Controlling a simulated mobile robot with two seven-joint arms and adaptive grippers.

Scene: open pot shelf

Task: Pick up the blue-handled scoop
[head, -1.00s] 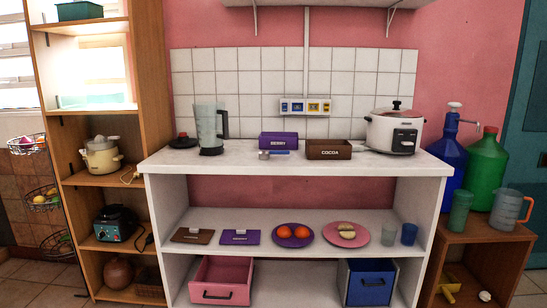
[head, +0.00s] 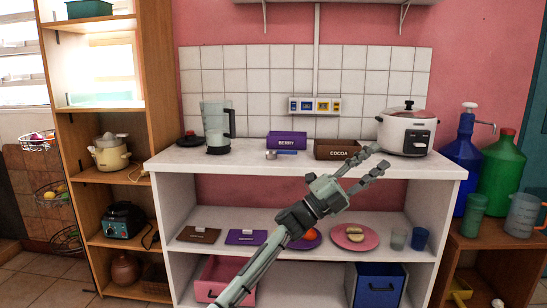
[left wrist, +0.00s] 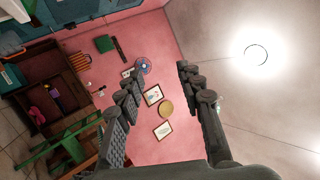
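The blue-handled scoop (head: 280,154) lies on the white counter top, in front of the purple box (head: 287,140) and left of the brown cocoa box (head: 337,149). Its metal cup is at the left end and its blue handle points right. My left gripper (head: 378,160) is raised in front of the counter's front edge, right of the scoop and apart from it. Its fingers are spread and empty. In the left wrist view the two fingers (left wrist: 158,88) also stand apart with nothing between them. My right gripper is not in view.
A blender (head: 215,128) stands left on the counter (head: 230,167) and a rice cooker (head: 405,132) stands right. The counter between the blender and scoop is clear. The shelf below holds a pink plate (head: 354,237) and cups. A wooden shelf (head: 160,100) stands left.

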